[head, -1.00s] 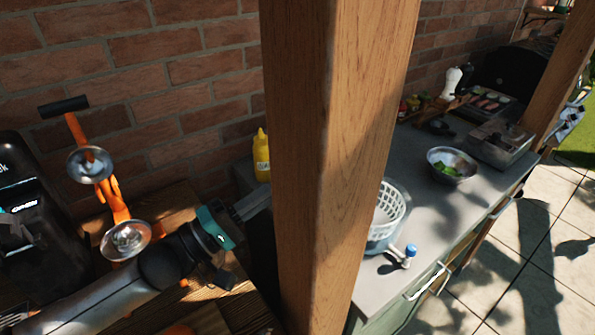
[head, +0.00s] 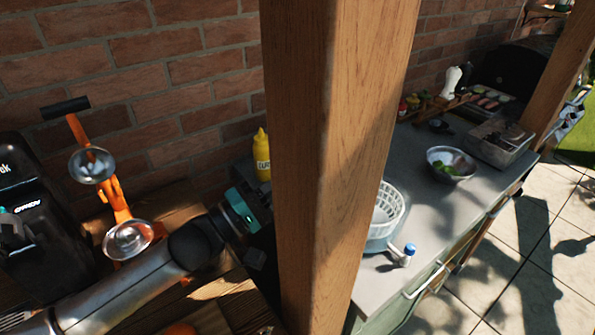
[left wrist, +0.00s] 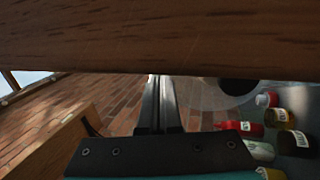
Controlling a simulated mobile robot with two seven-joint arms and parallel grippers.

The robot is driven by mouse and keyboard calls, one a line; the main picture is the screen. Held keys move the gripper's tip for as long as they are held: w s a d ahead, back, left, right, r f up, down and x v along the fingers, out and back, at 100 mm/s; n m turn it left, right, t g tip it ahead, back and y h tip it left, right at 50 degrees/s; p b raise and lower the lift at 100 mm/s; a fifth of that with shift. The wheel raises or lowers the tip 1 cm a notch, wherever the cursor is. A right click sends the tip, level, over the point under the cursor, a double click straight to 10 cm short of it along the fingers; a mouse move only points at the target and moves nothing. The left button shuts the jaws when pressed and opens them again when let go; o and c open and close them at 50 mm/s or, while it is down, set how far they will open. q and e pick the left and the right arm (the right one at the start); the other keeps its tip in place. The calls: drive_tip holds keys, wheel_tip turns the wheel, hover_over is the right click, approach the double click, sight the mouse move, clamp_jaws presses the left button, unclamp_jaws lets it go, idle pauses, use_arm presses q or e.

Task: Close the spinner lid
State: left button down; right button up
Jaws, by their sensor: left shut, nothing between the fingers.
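The spinner (head: 384,240), a clear bowl with a white slatted basket (head: 388,206), stands on the grey counter. Its left part is hidden behind a thick wooden post. I see no lid over the visible part of the basket. A white handle with a blue end (head: 405,255) sticks out at its front right. In the left wrist view a see-through round shape with a dark disc (left wrist: 238,86) is partly hidden by wood; I cannot tell whether it is the lid. My left gripper (left wrist: 158,104) is shut and empty, close to the post. My right gripper is not in view.
The wooden post (head: 330,150) stands between my left arm and the spinner. A yellow bottle (head: 262,155) is by the brick wall. A metal bowl with greens (head: 451,165) sits further along the counter. An orange stand with metal cups (head: 117,205) is at left.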

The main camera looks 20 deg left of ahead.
use_arm(q)
drive_tip(key=shift+w+d+r+p, duration=0.6)
drive_tip(key=shift+w+r+p, duration=0.1)
drive_tip(key=shift+w+p, duration=0.05)
drive_tip(key=shift+f, duration=0.1)
drive_tip(key=shift+s+a, duration=0.1)
drive_tip(key=shift+s+a+f, duration=0.2)
drive_tip(key=b+v, duration=0.1)
drive_tip(key=v, duration=1.3)
drive_tip(key=shift+s, duration=0.2)
